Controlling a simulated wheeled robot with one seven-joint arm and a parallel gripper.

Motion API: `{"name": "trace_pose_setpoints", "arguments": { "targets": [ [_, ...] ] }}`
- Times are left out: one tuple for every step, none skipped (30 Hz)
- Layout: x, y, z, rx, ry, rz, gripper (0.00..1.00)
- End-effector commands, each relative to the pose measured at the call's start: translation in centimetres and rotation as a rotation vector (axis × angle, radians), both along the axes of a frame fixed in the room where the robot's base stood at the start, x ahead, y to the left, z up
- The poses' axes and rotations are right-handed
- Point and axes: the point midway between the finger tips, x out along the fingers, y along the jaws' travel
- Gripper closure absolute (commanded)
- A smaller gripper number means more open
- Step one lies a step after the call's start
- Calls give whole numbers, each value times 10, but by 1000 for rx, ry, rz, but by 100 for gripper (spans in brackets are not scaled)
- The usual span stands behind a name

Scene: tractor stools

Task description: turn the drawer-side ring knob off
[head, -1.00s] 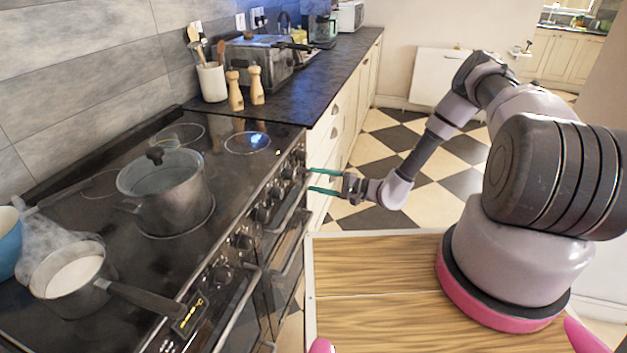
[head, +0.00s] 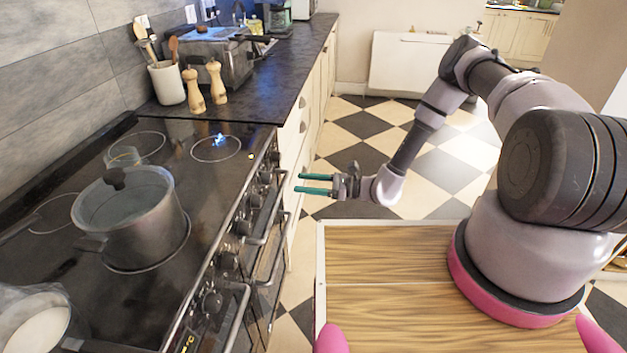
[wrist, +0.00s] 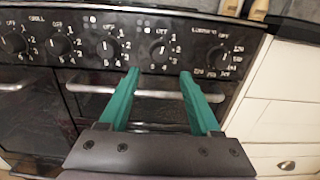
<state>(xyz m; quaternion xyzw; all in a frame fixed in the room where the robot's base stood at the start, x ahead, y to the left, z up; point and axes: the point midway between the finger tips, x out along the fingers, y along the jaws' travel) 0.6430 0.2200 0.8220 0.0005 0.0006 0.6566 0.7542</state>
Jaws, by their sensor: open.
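The black cooker panel in the wrist view has a row of dark round knobs with white markings. The rightmost knob (wrist: 218,57), nearest the drawers, has multi-digit markings. The knob left of it (wrist: 160,52) has an OFF mark and single digits; its exact setting is too small to tell. My gripper (wrist: 160,75) is open and empty, its teal fingers pointing at the panel, with that second knob showing between and above the fingertips. In the head view my gripper (head: 300,183) is to the right of the cooker front, apart from the knobs. A cooking ring (head: 216,148) shows a blue glow.
A lidded-knob grey pot (head: 130,220) and a pan of white liquid (head: 35,325) stand on the hob. Oven handles (wrist: 90,88) run below the knobs. Cream drawers (wrist: 280,90) are at the right. The checkered floor (head: 345,150) beyond my gripper is clear.

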Motion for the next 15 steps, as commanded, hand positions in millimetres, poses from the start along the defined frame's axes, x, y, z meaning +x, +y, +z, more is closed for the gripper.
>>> {"name": "trace_pose_setpoints", "arguments": {
  "targets": [
    [0, 3, 0, 0, 2, 1, 36],
    [0, 4, 0, 0, 2, 1, 36],
    [1, 7, 0, 0, 1, 0, 36],
    [1, 9, 0, 0, 1, 1, 36],
    [1, 11, 0, 0, 1, 1, 36],
    [2, 15, 0, 1, 0, 2, 36],
    [2, 18, 0, 1, 0, 2, 36],
    [2, 21, 0, 1, 0, 1, 36],
    [3, 25, 0, 1, 1, 0, 36],
    [3, 28, 0, 1, 0, 1, 36],
    [4, 31, 0, 1, 0, 1, 36],
    [4, 35, 0, 1, -1, 1, 36],
    [5, 38, 0, 1, -1, 1, 36],
    [6, 41, 0, 0, -1, 0, 36],
    [6, 45, 0, 0, -1, 0, 36]
  ]
}}
